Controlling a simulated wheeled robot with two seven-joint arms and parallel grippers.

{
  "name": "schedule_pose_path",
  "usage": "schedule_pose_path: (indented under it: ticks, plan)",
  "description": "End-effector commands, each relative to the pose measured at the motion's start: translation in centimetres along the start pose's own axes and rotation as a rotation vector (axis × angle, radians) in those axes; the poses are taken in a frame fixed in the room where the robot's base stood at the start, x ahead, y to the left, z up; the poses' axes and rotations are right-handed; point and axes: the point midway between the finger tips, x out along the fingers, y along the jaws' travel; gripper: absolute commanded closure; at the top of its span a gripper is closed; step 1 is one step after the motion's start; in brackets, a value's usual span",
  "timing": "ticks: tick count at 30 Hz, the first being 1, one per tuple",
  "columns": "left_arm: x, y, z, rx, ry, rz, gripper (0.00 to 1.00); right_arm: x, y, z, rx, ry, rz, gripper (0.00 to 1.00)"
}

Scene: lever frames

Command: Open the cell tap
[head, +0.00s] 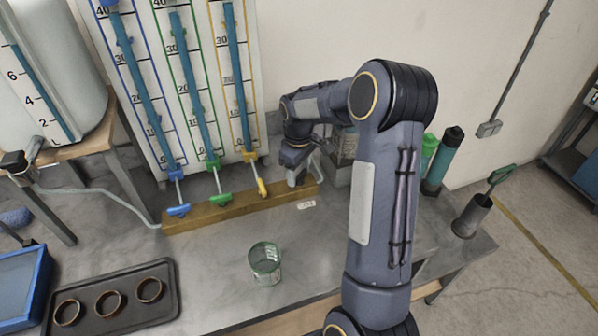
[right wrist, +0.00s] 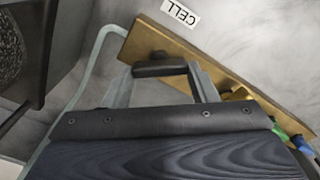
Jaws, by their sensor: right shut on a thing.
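The cell tap has a black lever handle (right wrist: 160,68) in the right wrist view, beside a white CELL label (right wrist: 180,12). The label also shows in the head view (head: 306,205). The lever lies crosswise between the fingers of my right gripper (right wrist: 162,84), which is shut on it. In the head view my right gripper (head: 298,172) is at the right end of the wooden tap bar (head: 215,214), and the lever is hidden there. My left gripper is not in view.
Blue (head: 178,210), green (head: 220,198) and yellow (head: 262,188) taps stand left along the bar, under gauge tubes. A green-rimmed cup (head: 265,264) and a dark tray (head: 170,300) with rings are on the bench.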

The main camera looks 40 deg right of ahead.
Motion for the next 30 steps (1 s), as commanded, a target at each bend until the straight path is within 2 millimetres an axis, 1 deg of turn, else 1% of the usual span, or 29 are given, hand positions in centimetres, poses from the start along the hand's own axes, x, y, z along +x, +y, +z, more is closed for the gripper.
schedule_pose_path:
  ticks: [6, 15, 21, 30]
  plan:
    - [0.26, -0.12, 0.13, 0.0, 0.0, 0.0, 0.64, -0.04, -0.07, 0.0, -0.201, 0.001, 0.001, 0.7]
    - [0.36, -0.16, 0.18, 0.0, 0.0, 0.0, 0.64, -0.1, -0.18, 0.03, -0.427, 0.002, 0.002, 0.7]
    - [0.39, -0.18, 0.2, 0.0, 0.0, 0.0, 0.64, -0.12, -0.23, 0.03, -0.521, 0.002, 0.002, 0.7]
    - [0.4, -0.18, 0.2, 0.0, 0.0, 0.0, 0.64, -0.16, -0.28, 0.01, -0.578, 0.003, 0.003, 0.7]
